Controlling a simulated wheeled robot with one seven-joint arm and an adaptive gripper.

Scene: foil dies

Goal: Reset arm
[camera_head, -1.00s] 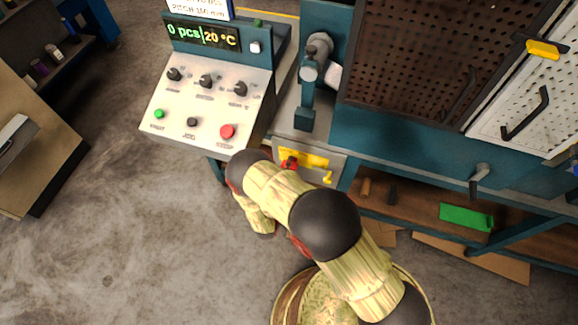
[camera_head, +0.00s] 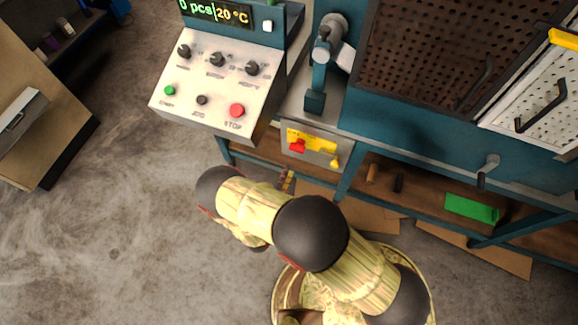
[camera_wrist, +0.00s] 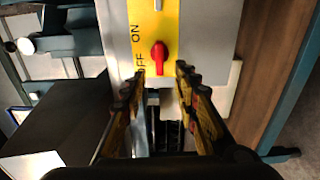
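My arm crosses the lower middle of the head view. My gripper (camera_head: 287,180) shows only in part there, just below the switch box. In the wrist view, the two fingers of my gripper (camera_wrist: 158,85) are spread apart with nothing held between them. A yellow switch plate lettered ON and OFF (camera_wrist: 150,35) lies ahead of the fingertips, with a red knob (camera_wrist: 158,55). In the head view, the red knob (camera_head: 297,146) sits on the yellow plate under the bench edge, clear of my arm.
A control panel (camera_head: 200,95) with knobs and a red STOP button stands upper left of my gripper. The teal bench (camera_head: 420,140) with a perforated guard runs to the right. A green block (camera_head: 471,208) lies on the lower shelf. Open concrete floor spreads to the left.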

